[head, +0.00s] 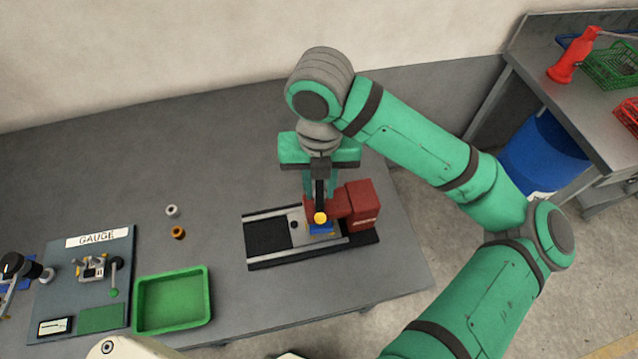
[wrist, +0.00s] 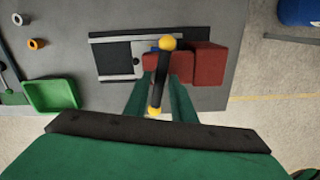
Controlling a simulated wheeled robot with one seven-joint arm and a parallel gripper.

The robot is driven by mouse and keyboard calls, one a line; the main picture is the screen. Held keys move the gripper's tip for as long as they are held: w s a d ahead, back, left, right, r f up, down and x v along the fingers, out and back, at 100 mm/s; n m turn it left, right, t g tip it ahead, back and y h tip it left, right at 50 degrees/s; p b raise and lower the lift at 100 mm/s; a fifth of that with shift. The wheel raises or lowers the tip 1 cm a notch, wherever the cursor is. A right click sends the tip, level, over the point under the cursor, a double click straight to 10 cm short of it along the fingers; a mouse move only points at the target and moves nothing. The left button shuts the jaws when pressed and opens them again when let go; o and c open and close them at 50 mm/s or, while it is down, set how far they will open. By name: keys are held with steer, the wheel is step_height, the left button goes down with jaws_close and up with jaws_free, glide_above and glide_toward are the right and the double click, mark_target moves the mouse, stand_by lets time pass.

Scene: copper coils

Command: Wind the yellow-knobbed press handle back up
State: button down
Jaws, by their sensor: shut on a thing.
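The press has a red body (head: 361,203) and a dark base with pale rails (head: 300,254) on the grey bench. Its handle is a black bar (wrist: 163,75) with a yellow knob (wrist: 167,43) at the far end and another yellow knob (wrist: 154,111) at the near end. In the head view one yellow knob (head: 320,217) shows below my gripper (head: 320,195). My gripper also shows in the wrist view (wrist: 161,82), with green fingers either side of the bar, shut on it. The fingers hide part of the press. A blue part (head: 318,230) sits under the knob.
A green tray (head: 172,299) and a gauge board (head: 85,275) stand on the left of the bench. A grey ring (head: 172,210) and an orange ring (head: 178,232) lie left of the press. The bench behind the press is clear.

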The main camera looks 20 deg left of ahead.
steer(key=shift+s, duration=0.1)
stand_by(0.3)
steer(key=n, duration=0.2)
steer(key=shift+n, duration=0.4)
steer(key=c, duration=1.8)
jaws_free()
steer(key=shift+o, duration=0.2)
steer(key=shift+r, duration=0.1)
steer(key=shift+r, duration=3.5)
steer(key=shift+w, duration=0.2)
